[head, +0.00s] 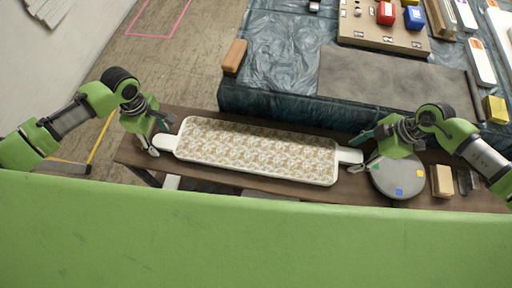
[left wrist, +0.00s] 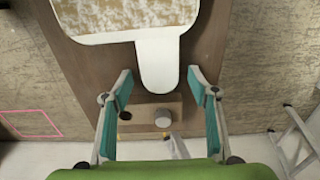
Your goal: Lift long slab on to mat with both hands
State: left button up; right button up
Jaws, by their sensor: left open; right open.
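The long slab (head: 258,150) is a white board with a patterned beige top and a white handle tab at each end. It lies on a narrow brown bench in the head view. My left gripper (head: 160,142) is at its left tab. In the left wrist view the open fingers of my left gripper (left wrist: 160,100) stand on either side of the end of the slab's white tab (left wrist: 157,62), apart from it. My right gripper (head: 361,151) is open at the right tab; whether it touches is unclear. The grey mat (head: 400,82) lies flat on the blue-covered table behind.
The brown bench (head: 130,155) carries a round grey disc (head: 398,178) with coloured squares and a tan block (head: 442,181) at the right. A brown brick (head: 234,56) sits at the blue-covered table's left edge. A board with coloured blocks (head: 382,32) stands beyond the mat.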

pick_arm(q)
jog(key=shift+c, duration=0.3)
pick_arm(e)
jog(key=shift+c, duration=0.3)
pick_arm(q)
grip_shut()
pick_arm(e)
grip_shut()
pick_arm(q)
jog(key=shift+r, duration=0.15)
pick_arm(e)
jog(key=shift+r, duration=0.15)
